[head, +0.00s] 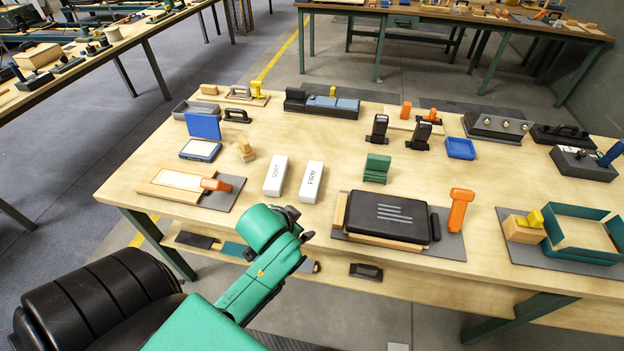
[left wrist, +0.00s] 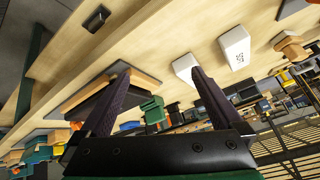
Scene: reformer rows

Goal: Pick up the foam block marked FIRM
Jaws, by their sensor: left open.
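The foam block marked FIRM (head: 312,182) is a white block lying on the wooden table. A similar white block (head: 276,175) lies just left of it, and its mark looks like SOFT. In the left wrist view the SOFT block (left wrist: 235,47) shows its lettering, and the FIRM block (left wrist: 184,67) is beside it, near one fingertip. My left gripper (head: 299,224) is at the table's front edge, nearer to me than the FIRM block and apart from it. Its two dark fingers (left wrist: 158,68) are spread, with nothing held between them. My right gripper is not in view.
A black pad on a wooden base (head: 388,218) lies right of the FIRM block. An orange-handled tool on a board (head: 186,182) lies to the left. A green stand (head: 376,168) is behind the pad. Bare table (head: 300,130) lies behind the blocks.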

